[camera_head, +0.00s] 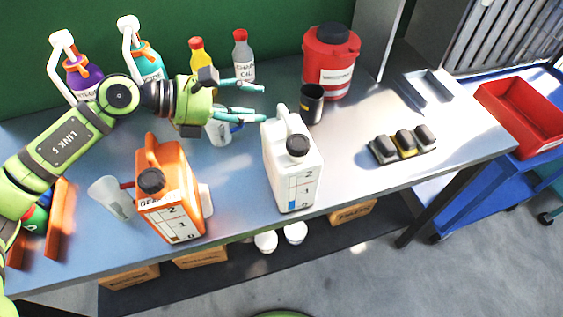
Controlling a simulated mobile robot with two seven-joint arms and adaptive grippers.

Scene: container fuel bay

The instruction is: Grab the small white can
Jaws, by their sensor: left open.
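A white can (283,183) with a handle, a black cap and a blue level scale stands upright near the table's front edge, mid-picture. My left gripper (264,103) reaches in from the left behind and above it. Its two teal fingers are spread apart with nothing between them, and the lower fingertip appears close to the can's handle; whether they touch I cannot tell. A pale beaker-like vessel (217,136) stands partly hidden under the gripper. My right gripper is not in view.
An orange can (178,205) and a clear funnel-like vessel (112,198) stand left of the white can. A black cup (312,106) and red drum (329,72) are behind it. Several bottles line the back. A dark block set (402,146) lies right. The table's front right is clear.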

